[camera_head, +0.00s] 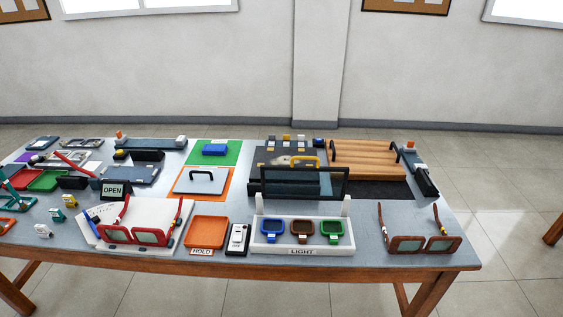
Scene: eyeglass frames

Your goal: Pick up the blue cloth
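A small blue item (214,149) lies on a green square mat (233,158) at the back middle of the table. It looks like the folded blue cloth, but it is too small to be sure of its material. A smaller dark blue item (319,142) stands further right at the back edge. Neither of my grippers shows in the head view, and nothing covers the blue item on the green mat.
An orange mat with a grey handled plate (201,181) lies in front of the green mat. Red glasses (149,237) lie front left, others (408,244) front right. A white "LIGHT" stand (302,250) and dark framed panel (304,184) stand right of centre. The table (368,225) is crowded.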

